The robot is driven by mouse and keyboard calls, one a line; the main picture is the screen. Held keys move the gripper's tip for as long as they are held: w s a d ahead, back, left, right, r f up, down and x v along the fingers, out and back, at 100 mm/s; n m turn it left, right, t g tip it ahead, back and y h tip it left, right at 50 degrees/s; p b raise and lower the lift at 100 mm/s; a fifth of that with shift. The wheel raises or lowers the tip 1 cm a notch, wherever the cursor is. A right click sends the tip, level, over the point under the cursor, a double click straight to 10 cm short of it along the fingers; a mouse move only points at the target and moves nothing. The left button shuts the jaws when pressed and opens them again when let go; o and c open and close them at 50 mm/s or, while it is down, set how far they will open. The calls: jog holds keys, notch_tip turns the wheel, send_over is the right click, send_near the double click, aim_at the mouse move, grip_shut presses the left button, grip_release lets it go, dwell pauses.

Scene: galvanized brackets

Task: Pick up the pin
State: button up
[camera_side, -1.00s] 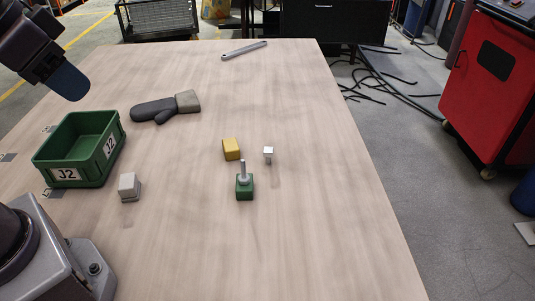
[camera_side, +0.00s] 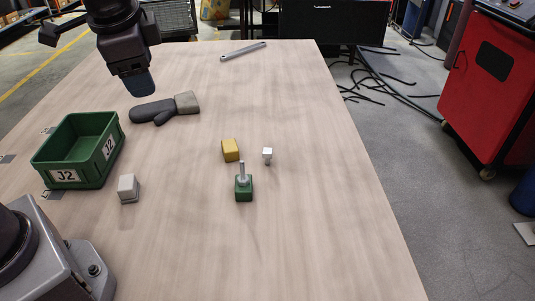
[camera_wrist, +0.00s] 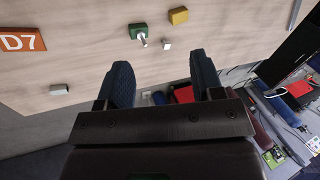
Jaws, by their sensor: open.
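A grey metal pin (camera_side: 242,171) stands upright in a small green block (camera_side: 244,190) near the middle of the table. In the wrist view the pin (camera_wrist: 143,41) and green block (camera_wrist: 139,30) show beyond my fingers, near the top. My gripper (camera_side: 139,84) is high at the back left of the table, well away from the pin. Its two dark blue fingers (camera_wrist: 160,70) are apart with nothing between them.
A yellow block (camera_side: 230,150) and a small silver piece (camera_side: 267,154) stand close behind the green block. A grey block (camera_side: 129,188), a green J2 bin (camera_side: 113,151) and a dark glove (camera_side: 153,111) lie left. A wrench (camera_side: 243,50) lies at the back.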

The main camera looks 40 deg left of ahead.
jog(key=w+d+f+m+y, duration=0.5)
jog(key=w+f+m, duration=0.4)
jog(key=w+f, duration=0.3)
jog(key=m+t+y, duration=0.3)
jog(key=m+t, duration=0.2)
jog(key=m, duration=0.5)
send_near(269, 158)
jog(key=shift+v, duration=1.1)
jog(key=shift+w+a+m+t, duration=0.2)
jog(key=shift+a+m+t, duration=0.1)
jog(key=shift+a, duration=0.1)
jog(key=x, duration=1.2)
jog(key=shift+s+f, duration=0.15)
jog(key=shift+f, duration=0.2)
jog(key=c, duration=1.1)
